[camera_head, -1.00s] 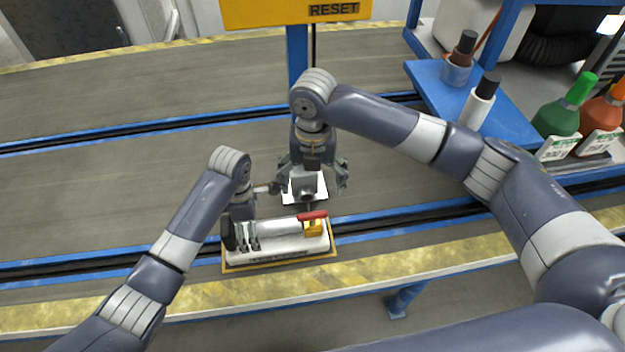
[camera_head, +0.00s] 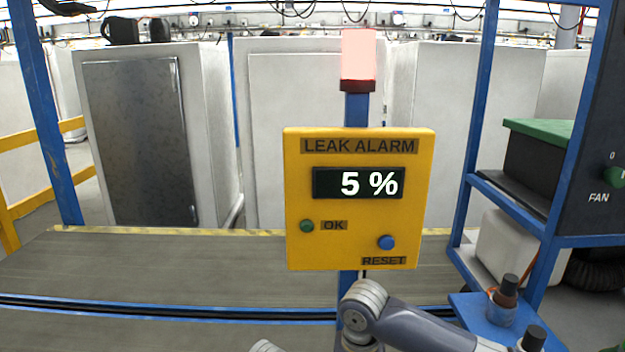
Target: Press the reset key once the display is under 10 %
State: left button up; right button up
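A yellow alarm box (camera_head: 300,240) labelled LEAK ALARM is fixed to a blue post in the middle of the view. Its display (camera_head: 358,184) reads 5 %. The blue reset key (camera_head: 386,242) is at the lower right of the box, above the word RESET. A green light or button (camera_head: 307,226) sits beside the word OK at the lower left. The lamp (camera_head: 358,56) on top of the post looks pale pink and lit. Parts of my arms show at the bottom edge, below the box. Neither gripper is in view.
A conveyor (camera_head: 170,265) with blue rails runs across below the box. A blue shelf frame (camera_head: 471,150) stands at the right, with bottles (camera_head: 503,295) on its low shelf. A FAN panel (camera_head: 590,150) is at the far right. Grey cabinets (camera_head: 140,140) stand behind.

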aim_at(387, 241)
jog(key=k+j, duration=0.3)
jog(key=k, duration=0.15)
jog(key=k+j, duration=0.3)
jog(key=k, duration=0.15)
